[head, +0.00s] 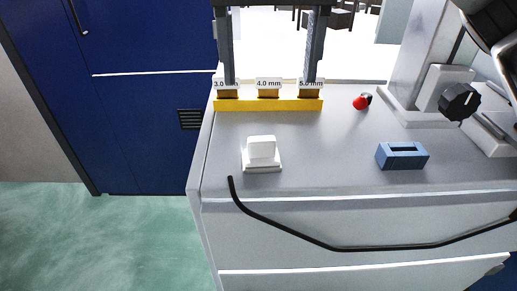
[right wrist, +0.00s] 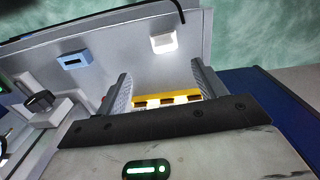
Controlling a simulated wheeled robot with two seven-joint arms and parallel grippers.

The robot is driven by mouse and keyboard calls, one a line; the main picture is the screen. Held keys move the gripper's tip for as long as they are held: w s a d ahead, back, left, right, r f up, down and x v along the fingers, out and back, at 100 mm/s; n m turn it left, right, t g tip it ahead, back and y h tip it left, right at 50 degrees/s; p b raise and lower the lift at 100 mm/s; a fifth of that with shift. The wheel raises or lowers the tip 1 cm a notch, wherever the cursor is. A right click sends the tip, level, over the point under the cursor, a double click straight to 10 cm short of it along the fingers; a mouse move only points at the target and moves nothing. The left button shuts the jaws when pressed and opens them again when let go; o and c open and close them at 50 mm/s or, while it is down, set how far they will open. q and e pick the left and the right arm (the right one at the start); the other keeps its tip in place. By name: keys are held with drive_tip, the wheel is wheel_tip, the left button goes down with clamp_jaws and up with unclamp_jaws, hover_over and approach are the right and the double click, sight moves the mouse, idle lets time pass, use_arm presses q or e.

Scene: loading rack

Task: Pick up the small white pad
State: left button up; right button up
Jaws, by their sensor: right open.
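The small white pad (head: 262,147) sits on a low white square base (head: 262,167) near the left front of the grey worktop. It also shows in the right wrist view (right wrist: 163,40), beyond my fingertips. My right gripper (head: 270,81) hangs in from the top of the head view, fingers wide apart and empty. In the head view its tips overlap the yellow rack, farther back than the pad. Both fingers also show in the right wrist view (right wrist: 161,68), apart from the pad. My left gripper is not in view.
A yellow rack (head: 243,105) with several labelled slots stands at the back left. A red knob (head: 359,103), a blue slotted block (head: 402,156) and a machine with a black dial (head: 460,102) stand to the right. A black rail (head: 340,248) runs along the front.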

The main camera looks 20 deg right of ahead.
hover_over(262, 138)
drive_tip(key=f, duration=0.5)
drive_tip(key=shift+s+d+f, duration=0.15)
drive_tip(key=shift+d+f, duration=0.05)
drive_tip(key=shift+d, duration=0.2)
drive_tip(key=shift+a+f, duration=0.1)
drive_tip(key=shift+f, duration=0.75)
drive_tip(key=f, duration=0.2)
drive_tip(key=f+p, duration=0.1)
drive_tip(key=shift+a+f, duration=0.25)
drive_tip(key=shift+a, duration=0.05)
drive_tip(key=shift+f, duration=0.6)
drive_tip(key=c, duration=1.1)
